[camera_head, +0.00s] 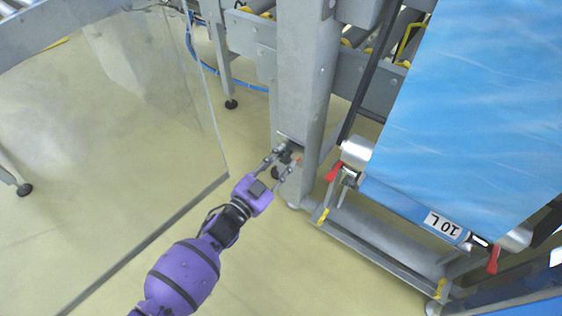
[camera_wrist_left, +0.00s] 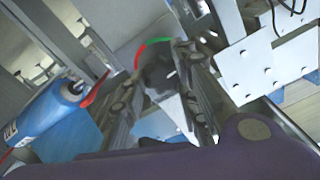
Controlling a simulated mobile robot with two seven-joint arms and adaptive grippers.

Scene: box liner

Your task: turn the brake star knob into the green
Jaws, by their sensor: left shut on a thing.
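The brake star knob (camera_wrist_left: 160,72) is dark and sits between the fingers of my left gripper in the left wrist view. A red and green arc (camera_wrist_left: 153,44) shows around its far side, red on the left and green at the top. In the head view my left gripper (camera_head: 284,160) is at the lower part of the grey post (camera_head: 303,90), shut on the knob. The fingers hide much of the knob, and I cannot tell where its pointer stands. My right gripper is not in view.
A blue film sheet (camera_head: 470,110) and its roll with red levers (camera_head: 335,171) stand right of the post. A clear panel (camera_head: 120,130) stands on the left. A roller conveyor (camera_head: 365,50) is behind. Open floor (camera_head: 270,265) lies below the post.

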